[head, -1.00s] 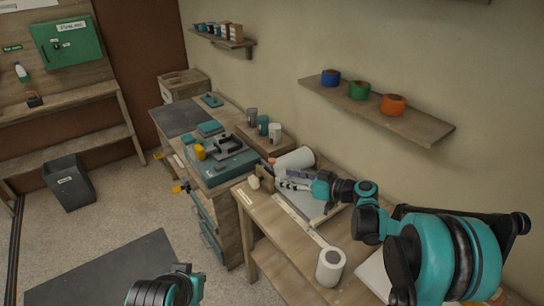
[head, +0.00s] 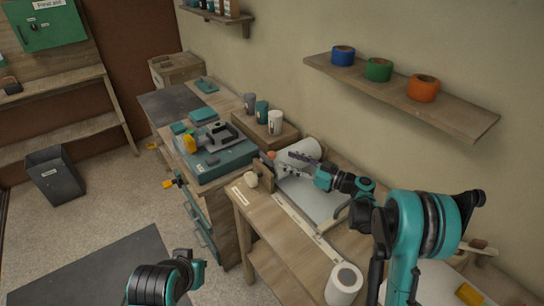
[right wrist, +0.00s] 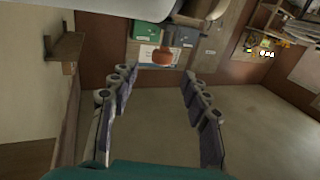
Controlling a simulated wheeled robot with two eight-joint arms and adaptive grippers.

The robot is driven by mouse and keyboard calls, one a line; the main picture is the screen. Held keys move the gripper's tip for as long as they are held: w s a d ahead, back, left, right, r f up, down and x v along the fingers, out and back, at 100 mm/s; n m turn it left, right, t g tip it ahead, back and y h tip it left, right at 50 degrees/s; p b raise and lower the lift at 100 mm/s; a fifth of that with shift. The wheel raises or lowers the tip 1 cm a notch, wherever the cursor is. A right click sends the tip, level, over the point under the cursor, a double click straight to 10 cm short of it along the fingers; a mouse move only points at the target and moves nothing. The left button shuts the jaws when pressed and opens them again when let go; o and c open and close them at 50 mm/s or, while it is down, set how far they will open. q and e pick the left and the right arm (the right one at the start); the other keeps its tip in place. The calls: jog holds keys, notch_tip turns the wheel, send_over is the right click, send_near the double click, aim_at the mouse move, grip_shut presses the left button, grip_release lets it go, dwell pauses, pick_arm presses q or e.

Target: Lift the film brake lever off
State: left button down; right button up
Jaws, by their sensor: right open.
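The film brake lever seems to be the part with the small orange-red knob (head: 271,155), beside the left end of the white film roll (head: 305,147). My right gripper (head: 291,160) is open and empty, in front of the roll, pointing left toward the knob. Its two fingers also show well apart in the right wrist view (right wrist: 157,72). Whether the knob lies between them in depth is unclear. Only a link of my left arm shows.
The wooden bench (head: 262,225) carries a wooden block (head: 264,177) near the roll and an upright white roll (head: 344,285) in front. A teal case (head: 222,163) and cups (head: 262,112) stand behind left. A shelf with tape rolls (head: 400,88) hangs above right.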

aim_at(275, 155)
jog(key=b+x, duration=0.1)
jog(key=x, duration=0.6)
jog(key=shift+a+b, duration=0.35)
jog(key=shift+b, duration=0.05)
grip_shut()
